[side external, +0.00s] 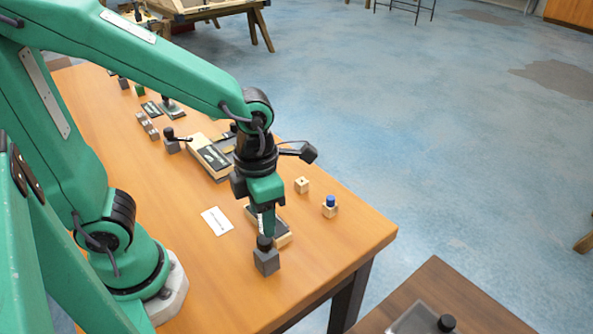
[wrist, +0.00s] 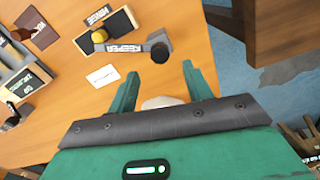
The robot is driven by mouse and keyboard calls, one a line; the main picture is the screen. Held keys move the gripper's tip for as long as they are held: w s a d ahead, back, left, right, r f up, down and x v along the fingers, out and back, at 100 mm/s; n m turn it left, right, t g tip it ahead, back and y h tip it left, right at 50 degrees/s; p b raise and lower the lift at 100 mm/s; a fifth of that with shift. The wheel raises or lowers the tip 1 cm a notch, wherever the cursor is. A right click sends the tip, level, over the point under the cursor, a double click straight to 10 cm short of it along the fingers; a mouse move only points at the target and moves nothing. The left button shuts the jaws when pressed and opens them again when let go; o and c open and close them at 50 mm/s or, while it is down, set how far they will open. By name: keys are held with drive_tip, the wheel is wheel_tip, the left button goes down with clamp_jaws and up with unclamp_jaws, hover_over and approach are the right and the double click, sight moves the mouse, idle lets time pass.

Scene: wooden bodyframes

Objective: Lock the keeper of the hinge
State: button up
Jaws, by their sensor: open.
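A small grey block with a black knob (side external: 266,258) stands near the front edge of the table. In the wrist view its round black top (wrist: 159,47) sits at the end of a labelled strip (wrist: 123,47), which reaches towards a dark-topped wooden tray (wrist: 108,30) with a yellow knob (wrist: 99,36). I cannot tell which part is the hinge's keeper. My gripper (side external: 267,228) points down just above or behind the block; contact is unclear. In the wrist view the two green fingers (wrist: 162,82) are apart, with a pale rounded shape, unidentified, between their bases.
A white card (side external: 217,221) lies left of the tray. Two small wooden blocks, one plain (side external: 302,185) and one blue-topped (side external: 330,206), stand to the right. A larger wooden fixture (side external: 210,158) and several small blocks lie farther back. The table's right front corner is clear.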

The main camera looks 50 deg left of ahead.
sight(264, 238)
drive_tip(key=shift+r, duration=0.85)
drive_tip(key=n, duration=0.6)
drive_tip(key=shift+f, duration=0.35)
drive_tip(key=shift+f, duration=3.9)
clamp_jaws()
